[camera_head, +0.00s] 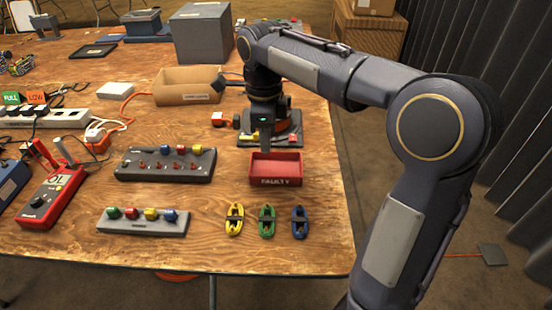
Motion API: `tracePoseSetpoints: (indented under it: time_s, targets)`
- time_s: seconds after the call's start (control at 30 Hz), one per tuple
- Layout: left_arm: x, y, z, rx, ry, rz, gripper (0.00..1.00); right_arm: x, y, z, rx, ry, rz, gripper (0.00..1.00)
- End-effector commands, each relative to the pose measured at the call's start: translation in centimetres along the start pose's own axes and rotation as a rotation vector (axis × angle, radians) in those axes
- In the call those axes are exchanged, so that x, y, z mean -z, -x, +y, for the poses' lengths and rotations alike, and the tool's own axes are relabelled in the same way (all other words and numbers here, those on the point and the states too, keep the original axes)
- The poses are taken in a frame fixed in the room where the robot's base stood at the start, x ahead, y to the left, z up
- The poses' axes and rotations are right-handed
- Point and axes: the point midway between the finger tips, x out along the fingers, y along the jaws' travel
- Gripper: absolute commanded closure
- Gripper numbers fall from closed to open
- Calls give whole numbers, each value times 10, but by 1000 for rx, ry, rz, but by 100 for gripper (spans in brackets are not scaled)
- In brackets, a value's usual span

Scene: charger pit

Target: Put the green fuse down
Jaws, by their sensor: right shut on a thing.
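My right gripper (266,142) points down at the back edge of the red tray marked FAULTY (275,182). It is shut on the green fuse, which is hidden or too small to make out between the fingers. A bright green spot shows higher on the gripper body. The dark fuse block (166,172) to the left carries red, yellow and blue caps, with no green cap visible. The grey front rack (143,228) carries green, red, yellow and blue caps. The FAULTY tray looks empty where I can see inside. My left gripper is not in view.
Yellow (234,220), green (267,221) and blue (298,222) clip-like tools lie in front of the tray. A dark-based device (285,127) stands behind the gripper. A cardboard box (180,85) and a grey box (203,35) stand farther back. A red meter (50,198) lies left.

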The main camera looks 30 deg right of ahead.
Motion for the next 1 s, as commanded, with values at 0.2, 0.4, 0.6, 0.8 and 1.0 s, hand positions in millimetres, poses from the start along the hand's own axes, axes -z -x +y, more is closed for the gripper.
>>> tracePoseSetpoints:
  time_s: [0.2, 0.4, 0.6, 0.8, 1.0]
  targets:
    - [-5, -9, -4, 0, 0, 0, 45, 15, -27, -15, 0, -1, -1, 100]
    - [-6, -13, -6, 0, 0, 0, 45, 22, -38, -21, -1, -1, 0, 100]
    - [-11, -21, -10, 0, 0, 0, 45, 23, -68, -22, -1, 1, 0, 100]
    - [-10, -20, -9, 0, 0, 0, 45, 23, -69, -22, 0, 1, -1, 100]
    - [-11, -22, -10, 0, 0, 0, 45, 23, -72, -22, 0, 1, -1, 100]
